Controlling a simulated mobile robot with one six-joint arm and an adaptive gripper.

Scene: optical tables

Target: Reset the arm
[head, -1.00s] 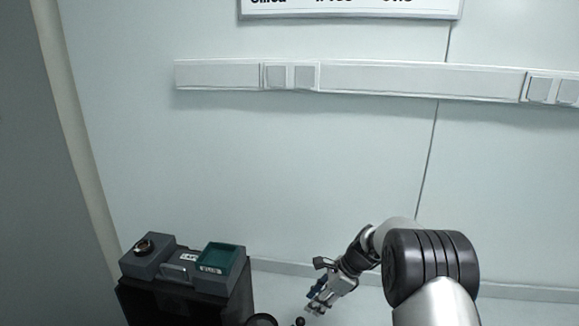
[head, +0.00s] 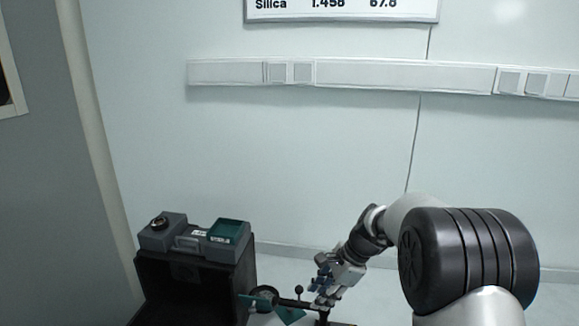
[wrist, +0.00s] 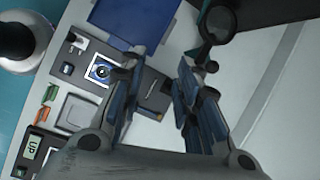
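My gripper (head: 328,282) hangs at the lower middle of the head view, at the end of my bent arm. In the wrist view my gripper (wrist: 162,65) shows two blue-padded fingers with a clear gap between them. It is open and I see nothing held in it. Below the fingers lies a pale table surface (wrist: 255,85). A black ring on a stem (wrist: 234,22) is close to the right finger in the wrist view.
A dark cabinet (head: 160,292) at lower left bears a grey unit with a green tray (head: 229,229). The wall (head: 300,150) stands behind.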

